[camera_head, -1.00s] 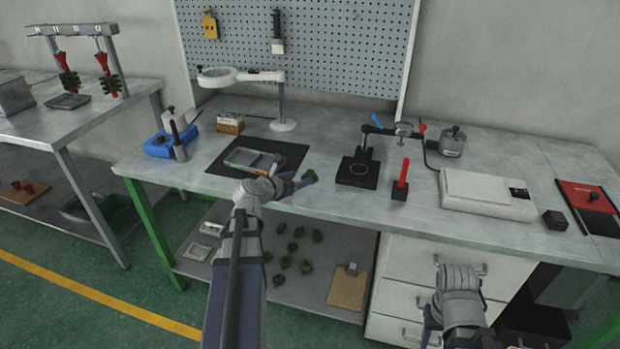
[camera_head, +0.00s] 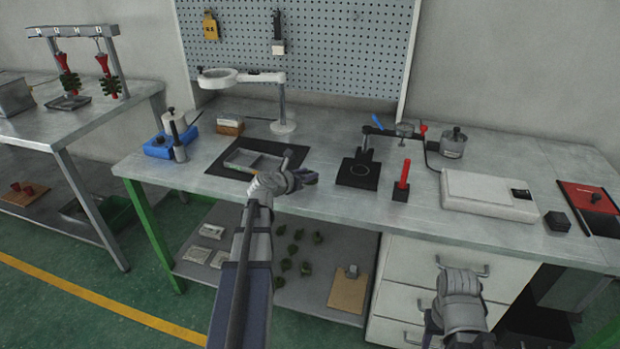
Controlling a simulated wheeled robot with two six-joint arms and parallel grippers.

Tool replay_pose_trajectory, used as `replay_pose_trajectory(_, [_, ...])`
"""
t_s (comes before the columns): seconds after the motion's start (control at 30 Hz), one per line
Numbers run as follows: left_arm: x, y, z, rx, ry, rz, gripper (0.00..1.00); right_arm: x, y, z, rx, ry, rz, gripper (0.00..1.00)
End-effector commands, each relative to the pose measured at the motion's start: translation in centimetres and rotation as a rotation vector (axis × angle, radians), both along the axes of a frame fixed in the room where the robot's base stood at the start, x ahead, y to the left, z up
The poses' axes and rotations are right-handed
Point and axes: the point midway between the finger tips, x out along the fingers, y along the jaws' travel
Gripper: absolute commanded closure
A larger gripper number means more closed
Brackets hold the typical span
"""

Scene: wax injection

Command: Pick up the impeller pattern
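My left gripper (camera_head: 299,167) is over the front edge of the middle workbench, beside the dark mat. Its two fingers look spread apart. No green impeller pattern shows on the bench top by it; the hand and fingers cover that spot. Several green impeller patterns (camera_head: 293,249) lie on the lower shelf under the bench, partly behind my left arm. My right gripper is low at the right, in front of the white drawers; its fingers are too hidden to tell whether they are open.
A metal tray (camera_head: 240,158) lies on the dark mat (camera_head: 222,168). A black stand base (camera_head: 357,174), a red tool in a black block (camera_head: 402,180) and a white box device (camera_head: 488,195) stand to the right. A magnifier lamp (camera_head: 283,126) is behind. Bench front between items is clear.

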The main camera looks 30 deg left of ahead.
Motion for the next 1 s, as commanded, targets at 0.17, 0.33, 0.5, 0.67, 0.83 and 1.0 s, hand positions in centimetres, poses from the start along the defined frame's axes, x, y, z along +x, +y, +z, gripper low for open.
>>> replay_pose_trajectory(0.17, [-0.1,0.0,-0.1,0.002,0.003,-0.003,0.95,0.0,0.0,0.0,0.0,0.0,0.0,0.5])
replay_pose_trajectory(0.33, [-0.1,-0.1,-0.2,0.003,0.005,-0.004,1.0,0.0,0.0,-0.1,0.0,0.0,0.0,0.5])
replay_pose_trajectory(0.5, [-0.1,-0.1,-0.2,0.003,0.007,-0.006,1.0,0.0,0.0,-0.1,0.0,0.0,0.0,0.5])
replay_pose_trajectory(0.67, [-0.2,-0.1,-0.2,0.004,0.008,-0.006,1.0,0.0,0.0,-0.1,0.0,0.0,0.0,0.5])
replay_pose_trajectory(0.83, [-0.2,-0.1,0.2,0.004,0.008,-0.006,1.0,0.0,0.0,0.4,0.0,0.0,0.0,0.5])
replay_pose_trajectory(1.0, [-0.1,-0.1,1.7,0.003,0.006,-0.004,1.0,0.0,0.0,1.8,0.0,0.0,0.0,0.5])
